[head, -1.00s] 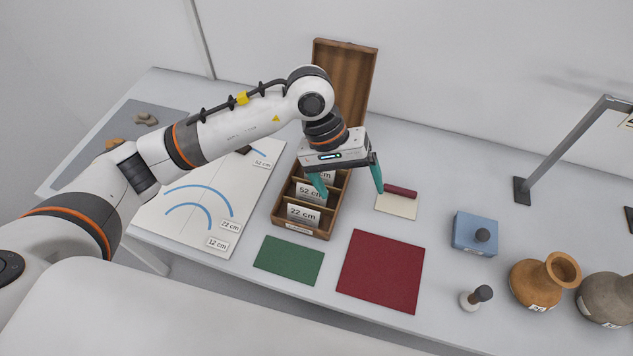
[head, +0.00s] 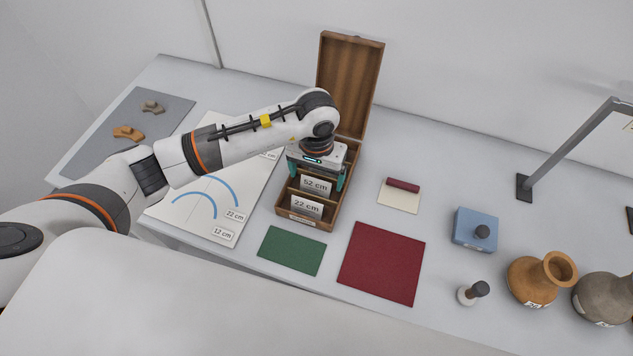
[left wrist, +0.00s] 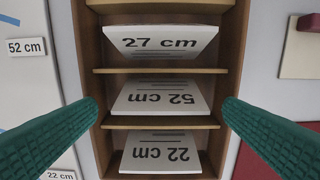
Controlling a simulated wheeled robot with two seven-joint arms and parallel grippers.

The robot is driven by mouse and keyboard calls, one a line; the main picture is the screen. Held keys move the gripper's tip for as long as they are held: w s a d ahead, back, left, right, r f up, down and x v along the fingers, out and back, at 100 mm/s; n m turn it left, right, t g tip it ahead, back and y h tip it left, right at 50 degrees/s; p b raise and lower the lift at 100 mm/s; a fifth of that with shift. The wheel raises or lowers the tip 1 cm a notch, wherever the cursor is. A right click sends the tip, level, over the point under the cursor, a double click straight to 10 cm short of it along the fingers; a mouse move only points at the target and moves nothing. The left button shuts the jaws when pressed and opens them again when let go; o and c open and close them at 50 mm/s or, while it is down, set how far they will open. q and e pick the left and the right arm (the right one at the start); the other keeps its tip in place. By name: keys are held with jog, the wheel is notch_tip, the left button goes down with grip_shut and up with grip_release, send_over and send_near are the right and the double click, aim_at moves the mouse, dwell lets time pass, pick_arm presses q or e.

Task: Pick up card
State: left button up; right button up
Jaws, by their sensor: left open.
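A wooden box (head: 330,217) with its lid raised holds white cards in separate compartments. In the left wrist view the 27 cm card (left wrist: 162,41) is farthest up, the 52 cm card (left wrist: 160,97) is in the middle and the 22 cm card (left wrist: 160,152) is lowest. In the head view the 52 cm card (head: 316,185) and the 22 cm card (head: 307,206) show; the 27 cm card is hidden behind my gripper. My left gripper (head: 314,187) is open over the box, its teal fingers (left wrist: 160,112) apart on either side of the cards, holding nothing. My right gripper is not in view.
A white chart sheet (head: 185,222) with blue arcs lies left of the box. Green (head: 291,251) and red (head: 381,263) mats lie in front. A cream pad with a maroon roll (head: 403,187), a blue block (head: 475,229) and pots (head: 535,280) stand to the right.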

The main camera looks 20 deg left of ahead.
aim_at(316, 185)
pick_arm(q)
jog(key=shift+f, duration=1.35)
jog(key=c, duration=1)
jog(key=shift+c, duration=0.3)
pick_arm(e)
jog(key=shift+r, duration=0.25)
pick_arm(q)
jog(key=shift+r, duration=0.15)
